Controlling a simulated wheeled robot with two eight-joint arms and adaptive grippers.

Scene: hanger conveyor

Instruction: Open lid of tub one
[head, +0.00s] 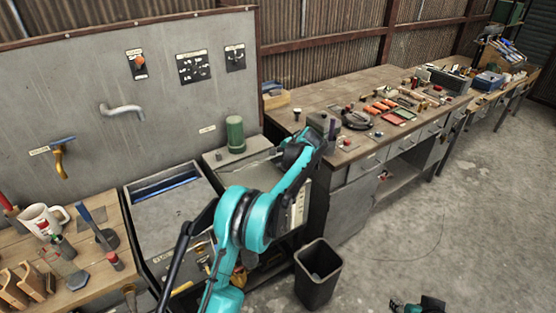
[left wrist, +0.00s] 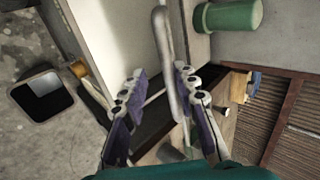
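My left gripper (head: 278,154) is above the right grey tub (head: 228,160), beside a green cylinder (head: 235,134). In the left wrist view, the left gripper (left wrist: 158,82) has its two fingers spread. A thin pale bar (left wrist: 168,60), which looks like a handle, runs between the fingertips; I cannot tell whether it touches a finger. A left grey tub (head: 180,212) has a flat grey top with a dark blue slot at its back. I cannot read which tub is number one. My right arm barely shows at the bottom edge (head: 420,305); its finger state is unclear.
A black bin (head: 318,272) stands on the floor by the cabinet. A workbench (head: 330,92) with many small tools lies to the right. A wooden bench (head: 95,275) with a mug (head: 42,222) is at left. The concrete floor at right is clear.

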